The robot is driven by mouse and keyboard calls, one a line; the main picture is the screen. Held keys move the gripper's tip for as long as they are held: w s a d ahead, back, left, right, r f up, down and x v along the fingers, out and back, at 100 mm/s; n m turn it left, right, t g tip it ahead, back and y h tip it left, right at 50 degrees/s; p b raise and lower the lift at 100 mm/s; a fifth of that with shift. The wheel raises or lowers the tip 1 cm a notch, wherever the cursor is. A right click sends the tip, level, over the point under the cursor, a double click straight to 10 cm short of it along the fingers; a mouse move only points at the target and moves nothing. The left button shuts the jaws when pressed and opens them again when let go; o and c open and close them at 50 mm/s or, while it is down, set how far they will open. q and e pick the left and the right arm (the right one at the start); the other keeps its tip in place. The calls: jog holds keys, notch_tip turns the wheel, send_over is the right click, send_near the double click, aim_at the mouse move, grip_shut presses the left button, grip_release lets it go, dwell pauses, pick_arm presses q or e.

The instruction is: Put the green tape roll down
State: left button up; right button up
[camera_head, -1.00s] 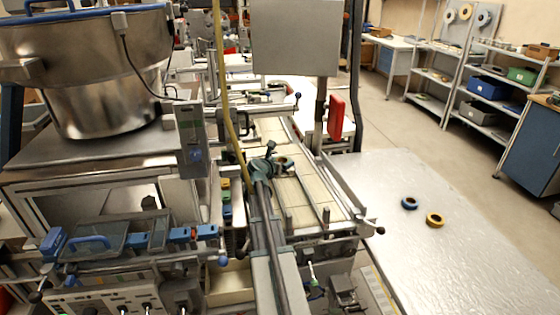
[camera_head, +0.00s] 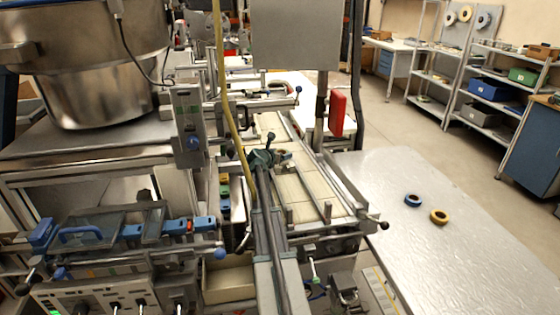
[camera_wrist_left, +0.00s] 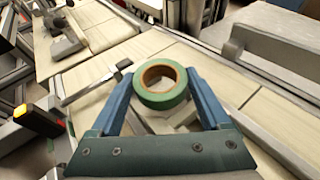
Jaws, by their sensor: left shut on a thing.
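The green tape roll (camera_wrist_left: 161,101) is a green ring with a brown core. In the left wrist view it sits between the two blue fingers of my left gripper (camera_head: 279,156), which is shut on it. The pale slatted conveyor surface (camera_head: 309,190) lies below the roll. I cannot tell whether the roll touches that surface. In the head view the roll is small and mostly hidden by the gripper. My right gripper is not in view.
A metal rail (camera_head: 345,190) edges the conveyor. A yellow hose (camera_head: 226,100) hangs left of the gripper.

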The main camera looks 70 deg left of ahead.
pick_arm(q)
jog(key=shift+f, duration=0.15)
jog(key=shift+f+b, duration=0.45)
jog(key=shift+f, duration=0.05)
jog(key=o, duration=1.2)
jog(key=shift+d, duration=0.1)
